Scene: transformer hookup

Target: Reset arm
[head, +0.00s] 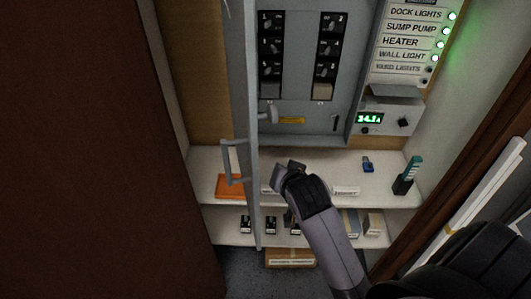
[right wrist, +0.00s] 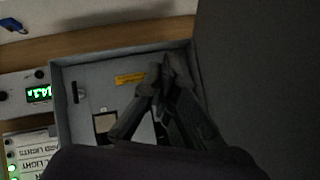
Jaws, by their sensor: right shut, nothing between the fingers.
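My right gripper (head: 286,168) is in front of the lower part of an open grey electrical cabinet (head: 300,118), above the shelf in the head view. Its arm comes up from the bottom right. The right wrist view shows the same gripper (right wrist: 164,78) with its fingers together and nothing between them, in front of the cabinet (right wrist: 90,75) and near its yellow label (right wrist: 130,78). My left gripper is in neither view.
The cabinet door (head: 242,90) stands open left of the gripper. A white shelf (head: 385,185) below holds an orange tray (head: 230,187), a blue item (head: 367,164) and a teal-topped item (head: 408,174). A box with a green display (head: 370,119) and a lit label panel (head: 410,45) are right.

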